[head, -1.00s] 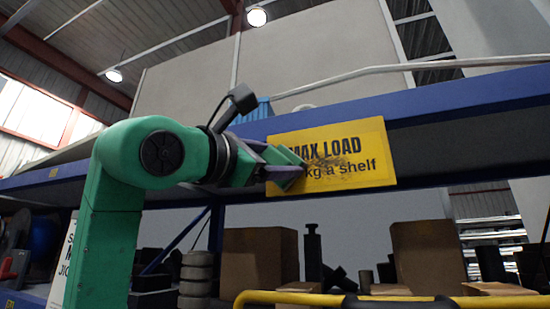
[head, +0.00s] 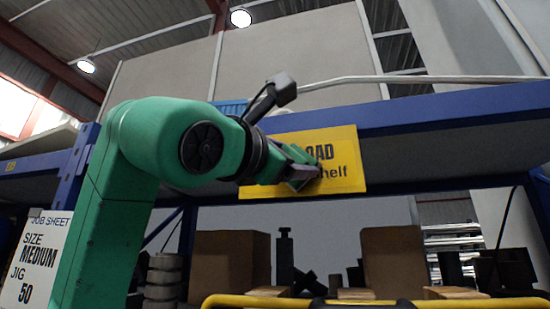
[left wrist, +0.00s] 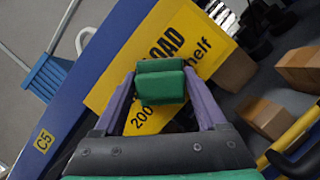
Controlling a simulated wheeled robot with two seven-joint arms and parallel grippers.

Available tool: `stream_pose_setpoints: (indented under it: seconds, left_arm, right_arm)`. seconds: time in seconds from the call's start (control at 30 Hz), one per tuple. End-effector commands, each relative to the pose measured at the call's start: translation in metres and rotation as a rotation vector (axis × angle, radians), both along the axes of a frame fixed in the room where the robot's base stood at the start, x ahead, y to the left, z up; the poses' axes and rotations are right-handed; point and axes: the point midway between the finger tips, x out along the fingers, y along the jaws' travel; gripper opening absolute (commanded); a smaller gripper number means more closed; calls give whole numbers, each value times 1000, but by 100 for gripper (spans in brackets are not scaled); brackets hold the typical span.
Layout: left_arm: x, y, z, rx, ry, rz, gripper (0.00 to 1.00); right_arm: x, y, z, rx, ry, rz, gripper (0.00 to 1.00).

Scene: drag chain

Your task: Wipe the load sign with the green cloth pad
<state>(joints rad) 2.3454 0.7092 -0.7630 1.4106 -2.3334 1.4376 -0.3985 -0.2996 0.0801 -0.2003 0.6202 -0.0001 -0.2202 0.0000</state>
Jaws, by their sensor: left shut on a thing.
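The yellow load sign (head: 342,168) is fixed to the front of the blue shelf beam, with black lettering partly hidden behind my left gripper and arm. It also shows in the left wrist view (left wrist: 190,30), with "200" visible below the pad. My left gripper (head: 308,175) is shut on the green cloth pad (left wrist: 161,82) and holds it at the middle of the sign. The pad appears to be against the sign face, though contact is hard to tell. No dark smudge shows on the uncovered part of the sign. My right gripper is out of view.
The blue shelf beam (head: 450,115) runs across the view. Below it stand cardboard boxes (head: 393,258) and dark parts. A yellow rail (head: 380,302) crosses the bottom front. A job sheet (head: 38,255) stands at the lower left.

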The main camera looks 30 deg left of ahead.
Motion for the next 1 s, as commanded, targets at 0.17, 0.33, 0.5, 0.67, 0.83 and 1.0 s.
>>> stream_pose_setpoints:
  seconds: [0.17,0.33,0.5,0.67,0.83,1.0]
  left_arm:
    - [4,-9,-1,1,3,2,30]
    - [11,-27,0,2,3,1,30]
    - [14,-35,0,-1,3,1,30]
    - [17,-48,0,2,2,1,30]
    - [24,-65,-1,2,4,1,30]
    - [25,-66,-1,-2,3,3,30]
  right_arm:
    - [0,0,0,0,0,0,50]
    - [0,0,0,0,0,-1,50]
    - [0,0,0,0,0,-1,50]
    - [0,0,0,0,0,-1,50]
    - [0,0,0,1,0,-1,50]
    - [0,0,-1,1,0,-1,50]
